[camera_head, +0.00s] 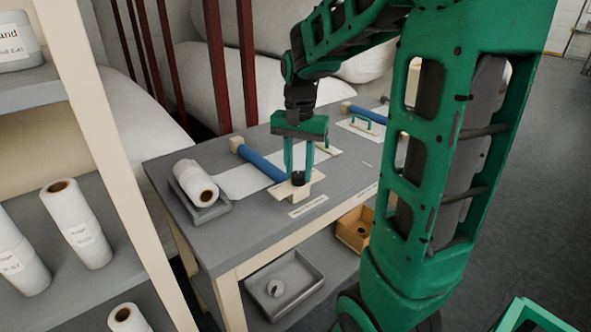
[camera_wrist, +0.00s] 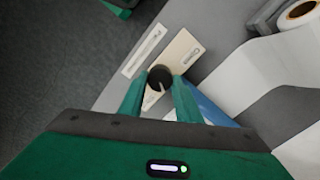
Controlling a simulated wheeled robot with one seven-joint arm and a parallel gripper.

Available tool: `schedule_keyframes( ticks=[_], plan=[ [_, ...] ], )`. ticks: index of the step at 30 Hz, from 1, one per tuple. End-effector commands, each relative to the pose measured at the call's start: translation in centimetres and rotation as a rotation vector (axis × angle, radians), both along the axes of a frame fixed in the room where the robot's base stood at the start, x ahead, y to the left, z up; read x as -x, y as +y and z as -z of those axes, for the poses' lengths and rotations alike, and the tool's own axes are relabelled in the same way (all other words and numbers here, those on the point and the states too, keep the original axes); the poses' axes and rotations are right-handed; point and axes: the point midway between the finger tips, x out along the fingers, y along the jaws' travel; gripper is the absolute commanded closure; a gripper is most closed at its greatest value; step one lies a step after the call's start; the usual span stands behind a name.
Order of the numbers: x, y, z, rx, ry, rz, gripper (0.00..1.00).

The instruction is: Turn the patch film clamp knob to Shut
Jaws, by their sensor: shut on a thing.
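The clamp knob (camera_wrist: 159,77) is a dark round knob with a pale pointer line, on a cream plate (camera_wrist: 182,52). In the head view the knob (camera_head: 298,178) sits at the near end of a blue roller bar (camera_head: 262,162) on the grey table. My gripper (camera_head: 299,172) points straight down over it, with its green fingers on both sides. In the wrist view my gripper (camera_wrist: 159,85) is shut on the knob. The pointer line runs toward the lower right of the knob. The plate's markings are too small to read, and my fingers hide part of the plate.
A white roll (camera_head: 194,182) lies in a grey tray at the table's left. Shelves with rolls (camera_head: 75,222) stand at left. A grey bin (camera_head: 284,286) and orange box (camera_head: 357,229) are below.

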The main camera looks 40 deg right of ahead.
Motion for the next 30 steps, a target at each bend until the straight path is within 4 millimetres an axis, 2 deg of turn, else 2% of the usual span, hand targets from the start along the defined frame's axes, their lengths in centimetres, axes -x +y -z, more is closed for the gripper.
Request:
schedule_keyframes(
  ticks=[15, 22, 30],
  plan=[
    [-0.16, 0.41, -0.04, -0.003, -0.001, 0.439, 0.92],
    [-0.20, 0.43, -0.05, -0.003, -0.001, 0.564, 0.92],
    [-0.25, 0.43, -0.06, -0.003, -0.004, 0.632, 0.92]
  ],
)
